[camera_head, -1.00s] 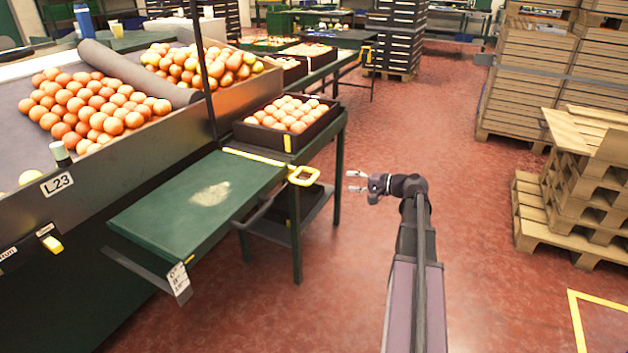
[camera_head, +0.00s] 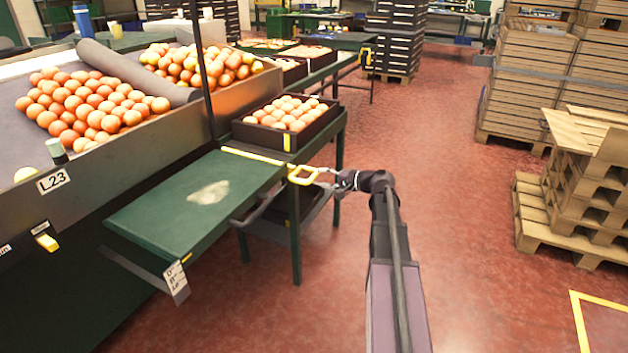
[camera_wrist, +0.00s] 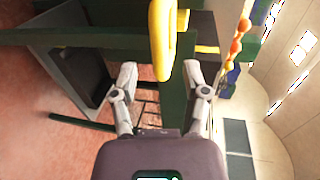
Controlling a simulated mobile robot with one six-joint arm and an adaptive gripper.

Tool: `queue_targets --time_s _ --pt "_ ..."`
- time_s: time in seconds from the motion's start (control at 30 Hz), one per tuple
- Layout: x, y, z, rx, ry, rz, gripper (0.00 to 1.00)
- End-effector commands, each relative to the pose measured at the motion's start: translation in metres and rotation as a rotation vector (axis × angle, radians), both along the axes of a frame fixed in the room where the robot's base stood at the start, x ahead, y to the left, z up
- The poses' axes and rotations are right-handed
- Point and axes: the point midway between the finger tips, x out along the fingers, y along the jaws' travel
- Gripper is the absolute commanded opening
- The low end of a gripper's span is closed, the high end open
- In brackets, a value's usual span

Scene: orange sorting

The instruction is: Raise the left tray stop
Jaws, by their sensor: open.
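The tray stop shows as a yellow strip (camera_head: 252,156) across the far end of the green sloping table (camera_head: 150,222), with a yellow loop handle (camera_head: 303,175) at its right end. The strip lies low, close to the table surface. My gripper (camera_head: 322,178) is open just right of the handle. In the wrist view the yellow handle (camera_wrist: 163,35) hangs upright between the two spread fingers of my gripper (camera_wrist: 160,75), its lower end near the fingertips. I cannot tell whether a finger touches it.
A dark crate of oranges (camera_head: 288,134) stands just beyond the strip. A sorting bin with many oranges (camera_head: 95,108) and an L23 label is at the left. A dark shelf (camera_head: 270,228) sits under the table. Red floor is open to the right, before wooden pallets (camera_head: 585,170).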

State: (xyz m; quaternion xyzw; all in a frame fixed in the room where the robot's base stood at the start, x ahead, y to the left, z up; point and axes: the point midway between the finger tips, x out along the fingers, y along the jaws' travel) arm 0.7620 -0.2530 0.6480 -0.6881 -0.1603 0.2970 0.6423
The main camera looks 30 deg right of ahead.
Motion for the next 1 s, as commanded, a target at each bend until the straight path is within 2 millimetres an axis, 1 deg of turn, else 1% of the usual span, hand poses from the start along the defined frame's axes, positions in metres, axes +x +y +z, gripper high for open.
queue_targets --time_s 0.03,0.1,0.3,0.47,0.77,0.8,0.87,0.9,0.97,1.0 --pt "0.007 0.005 -0.003 0.0 0.0 0.002 0.6" --pt "0.014 0.011 -0.005 0.0 0.0 0.003 0.6" --pt "0.028 0.022 -0.008 0.0 0.0 0.002 0.6" --pt "0.032 0.025 -0.009 -0.001 0.0 0.001 0.6" --pt "0.032 0.026 -0.008 0.0 0.0 0.001 0.6" --pt "0.032 0.026 -0.008 0.0 0.0 0.001 0.48" --pt "0.032 0.026 -0.008 0.0 0.0 0.001 0.3" --pt "0.032 0.026 -0.008 0.0 0.0 0.001 0.18" --pt "0.032 0.026 -0.008 0.0 0.0 0.001 0.0" --pt "0.032 0.026 -0.008 0.0 0.0 0.001 0.0"
